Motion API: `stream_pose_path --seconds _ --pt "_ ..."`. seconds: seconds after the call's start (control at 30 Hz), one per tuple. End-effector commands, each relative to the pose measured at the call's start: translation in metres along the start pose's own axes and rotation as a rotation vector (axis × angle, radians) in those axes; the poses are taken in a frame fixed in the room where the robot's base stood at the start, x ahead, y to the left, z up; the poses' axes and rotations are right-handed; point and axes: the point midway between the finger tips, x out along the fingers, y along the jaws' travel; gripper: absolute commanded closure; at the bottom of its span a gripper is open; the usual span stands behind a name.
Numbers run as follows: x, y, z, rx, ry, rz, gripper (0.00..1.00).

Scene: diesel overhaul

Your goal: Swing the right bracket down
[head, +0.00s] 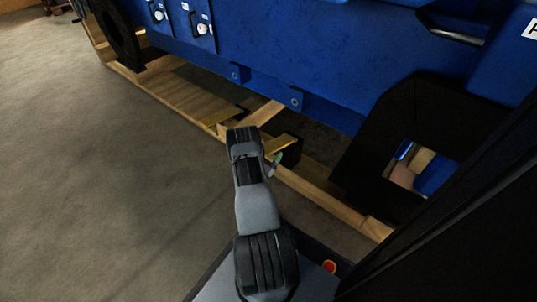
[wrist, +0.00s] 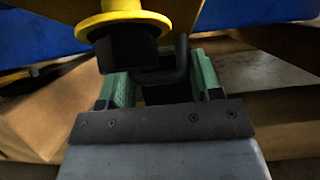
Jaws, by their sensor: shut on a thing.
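The right bracket (head: 283,147) shows as a yellow and black piece low under the blue engine side in the head view, just beyond my gripper (head: 274,164). In the wrist view its yellow part with a round flange fills the top, and a black bent part (wrist: 178,70) hangs between the green finger pads. My gripper (wrist: 163,84) is shut on this black part. The exact contact is dark and partly hidden. Another yellow and black piece (head: 228,116) lies further left in the head view.
The large blue engine body (head: 300,50) stands above. Wooden skid beams (head: 320,198) run beneath it, close to my gripper. A black open box-like part (head: 365,140) stands at right. The grey floor (head: 90,190) at left is clear.

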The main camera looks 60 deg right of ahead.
Motion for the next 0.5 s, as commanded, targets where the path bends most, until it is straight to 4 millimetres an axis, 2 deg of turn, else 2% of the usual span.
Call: stream_pose_path --seconds 0.37,0.4,0.5 --pt "0.0050 0.0004 0.0019 0.006 -0.009 -0.006 0.84" --pt "0.0051 0.0004 0.0020 0.006 -0.010 -0.007 0.38" --pt "0.0043 0.0007 0.0020 0.005 -0.009 -0.005 0.29"
